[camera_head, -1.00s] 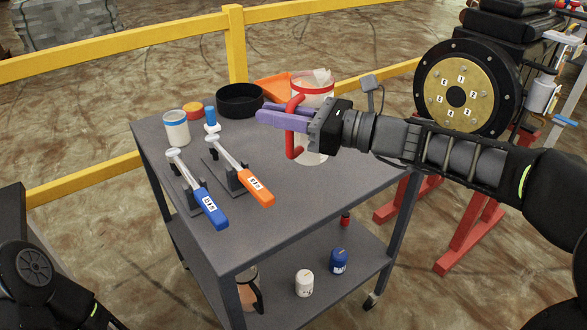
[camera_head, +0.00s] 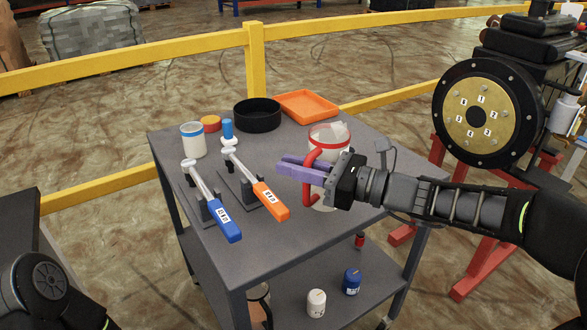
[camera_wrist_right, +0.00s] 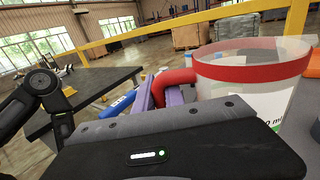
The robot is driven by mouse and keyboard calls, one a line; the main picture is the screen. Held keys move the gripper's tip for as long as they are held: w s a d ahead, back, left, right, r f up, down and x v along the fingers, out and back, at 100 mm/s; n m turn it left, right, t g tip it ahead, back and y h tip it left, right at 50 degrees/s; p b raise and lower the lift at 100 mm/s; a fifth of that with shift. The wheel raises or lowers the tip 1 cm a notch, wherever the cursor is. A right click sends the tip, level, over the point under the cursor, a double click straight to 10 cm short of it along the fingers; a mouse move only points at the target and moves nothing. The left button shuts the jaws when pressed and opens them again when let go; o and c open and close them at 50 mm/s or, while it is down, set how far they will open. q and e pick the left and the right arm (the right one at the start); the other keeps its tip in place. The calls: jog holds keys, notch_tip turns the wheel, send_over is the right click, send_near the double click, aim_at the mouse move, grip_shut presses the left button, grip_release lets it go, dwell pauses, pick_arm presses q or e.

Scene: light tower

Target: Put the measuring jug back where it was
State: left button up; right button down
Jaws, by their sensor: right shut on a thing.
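The measuring jug (camera_head: 329,140) is clear with a red rim and a red handle (camera_head: 310,178). It is at the right side of the cart's grey top (camera_head: 290,238). My right gripper (camera_head: 292,168) has purple fingers and is shut on the jug's red handle. The jug looks upright, and its lower part is partly hidden by the gripper; I cannot tell whether its base touches the top. In the right wrist view the jug (camera_wrist_right: 255,85) stands close at the right, its handle (camera_wrist_right: 172,80) by the fingers. My left gripper is not in view; only my left arm shows.
An orange tray (camera_head: 308,105) and a black round pan (camera_head: 257,115) lie behind the jug. Blue-handled (camera_head: 221,218) and orange-handled (camera_head: 270,200) torque wrenches rest on stands to the left. A white jar with a blue rim (camera_head: 193,140) stands at the back left. Bottles stand on the lower shelf.

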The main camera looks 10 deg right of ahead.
jog(key=c, duration=1.4)
grip_release()
jog(key=shift+c, duration=0.2)
jog(key=shift+r, duration=0.1)
jog(key=p+v, duration=0.1)
jog(key=v, duration=1.1)
